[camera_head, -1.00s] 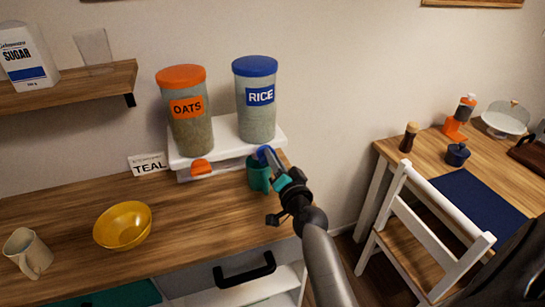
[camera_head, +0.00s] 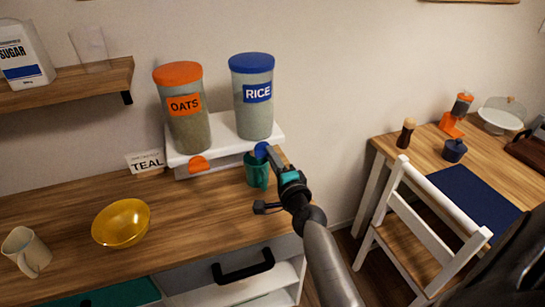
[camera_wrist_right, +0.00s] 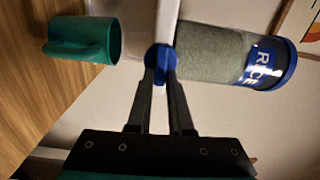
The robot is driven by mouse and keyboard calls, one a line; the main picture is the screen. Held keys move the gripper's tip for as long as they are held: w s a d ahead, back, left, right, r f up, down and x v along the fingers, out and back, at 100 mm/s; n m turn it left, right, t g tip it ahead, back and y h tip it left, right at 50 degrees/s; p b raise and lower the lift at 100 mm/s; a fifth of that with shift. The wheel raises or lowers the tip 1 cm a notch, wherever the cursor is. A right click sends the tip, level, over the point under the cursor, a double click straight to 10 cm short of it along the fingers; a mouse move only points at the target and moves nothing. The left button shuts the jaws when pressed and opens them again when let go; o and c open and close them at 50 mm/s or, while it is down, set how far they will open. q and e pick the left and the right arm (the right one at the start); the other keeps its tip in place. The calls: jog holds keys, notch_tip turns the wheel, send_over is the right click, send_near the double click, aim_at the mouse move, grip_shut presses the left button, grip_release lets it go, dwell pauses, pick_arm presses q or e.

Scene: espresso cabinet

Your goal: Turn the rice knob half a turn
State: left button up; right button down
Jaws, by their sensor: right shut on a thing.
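The rice dispenser (camera_head: 254,110) is a clear canister with a blue lid and a RICE label, on a white stand (camera_head: 227,130). It also shows lying sideways in the right wrist view (camera_wrist_right: 225,52). The blue rice knob (camera_head: 261,150) is on the front of the stand below it. My right gripper (camera_head: 270,155) is at the knob. In the right wrist view its two fingers are shut on the blue knob (camera_wrist_right: 160,57). A teal mug (camera_head: 256,172) stands on the counter under the knob, partly behind the gripper. My left gripper is not in view.
The oats dispenser (camera_head: 188,125) with its orange knob (camera_head: 198,164) is left of the rice one. A white chair (camera_head: 420,215) and side table are at right.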

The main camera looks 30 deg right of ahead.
jog(key=shift+m, duration=0.3)
jog(key=c, duration=0.8)
grip_release()
jog(key=shift+s, duration=0.1)
jog(key=shift+b+v, duration=0.8)
jog(key=shift+v, duration=6.7)
jog(key=shift+f, duration=0.15)
